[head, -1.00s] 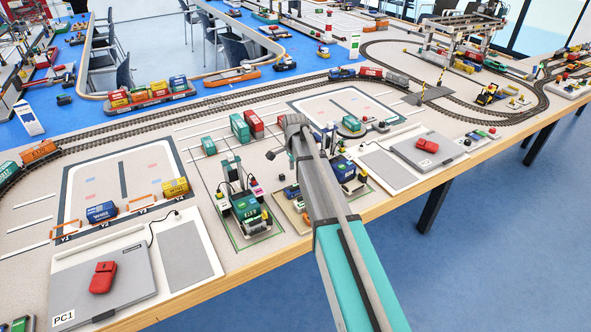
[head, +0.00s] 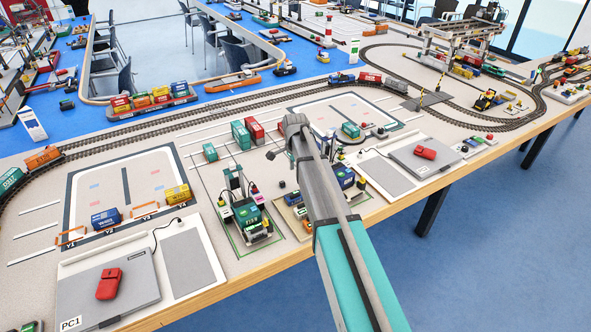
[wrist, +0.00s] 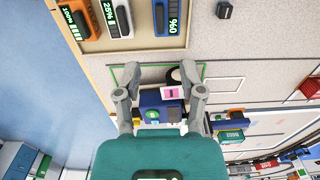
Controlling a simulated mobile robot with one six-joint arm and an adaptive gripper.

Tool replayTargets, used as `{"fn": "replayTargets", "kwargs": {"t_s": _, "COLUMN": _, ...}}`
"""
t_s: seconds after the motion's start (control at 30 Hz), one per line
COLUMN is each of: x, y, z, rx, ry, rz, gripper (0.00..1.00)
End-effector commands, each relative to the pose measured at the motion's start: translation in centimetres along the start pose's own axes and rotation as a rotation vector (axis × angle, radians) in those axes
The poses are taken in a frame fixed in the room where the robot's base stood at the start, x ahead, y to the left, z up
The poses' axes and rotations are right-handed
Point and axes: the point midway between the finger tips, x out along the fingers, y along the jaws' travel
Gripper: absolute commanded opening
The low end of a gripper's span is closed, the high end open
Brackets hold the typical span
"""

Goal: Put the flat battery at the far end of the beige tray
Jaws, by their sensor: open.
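In the wrist view a beige tray (wrist: 96,50) lies at the top, cut off by the frame edge. In the head view the tray (head: 304,233) is partly hidden by my arm.
A dark blue machine with a pink panel (wrist: 172,92) shows between my fingers. A small black block (wrist: 224,11) lies right of the tray. In the head view, a green straddle crane (head: 247,215) stands left of the tray, and the table's front edge is close.

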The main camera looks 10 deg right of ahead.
Motion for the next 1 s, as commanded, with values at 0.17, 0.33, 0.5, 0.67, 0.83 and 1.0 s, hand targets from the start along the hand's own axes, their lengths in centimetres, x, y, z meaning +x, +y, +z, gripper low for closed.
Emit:
{"fn": "replayTargets", "kwargs": {"t_s": 0.17, "x": 0.0, "y": 0.0, "z": 0.0, "rx": 0.000, "ry": 0.000, "rz": 0.000, "gripper": 0.51}}
{"fn": "replayTargets", "kwargs": {"t_s": 0.33, "x": 0.0, "y": 0.2, "z": 0.0, "rx": -0.004, "ry": 0.000, "rz": 0.000, "gripper": 0.51}}
{"fn": "replayTargets", "kwargs": {"t_s": 0.5, "x": 0.0, "y": 1.7, "z": 0.6, "rx": -0.061, "ry": 0.000, "rz": 0.000, "gripper": 0.51}}
{"fn": "replayTargets", "kwargs": {"t_s": 0.67, "x": 0.0, "y": 5.2, "z": 1.7, "rx": -0.204, "ry": 0.000, "rz": 0.001, "gripper": 0.51}}
{"fn": "replayTargets", "kwargs": {"t_s": 0.83, "x": 0.0, "y": 10.5, "z": 3.5, "rx": -0.439, "ry": 0.000, "rz": 0.001, "gripper": 0.51}}
{"fn": "replayTargets", "kwargs": {"t_s": 1.0, "x": 0.0, "y": 16.1, "z": 5.3, "rx": -0.700, "ry": 0.000, "rz": 0.002, "gripper": 0.51}}
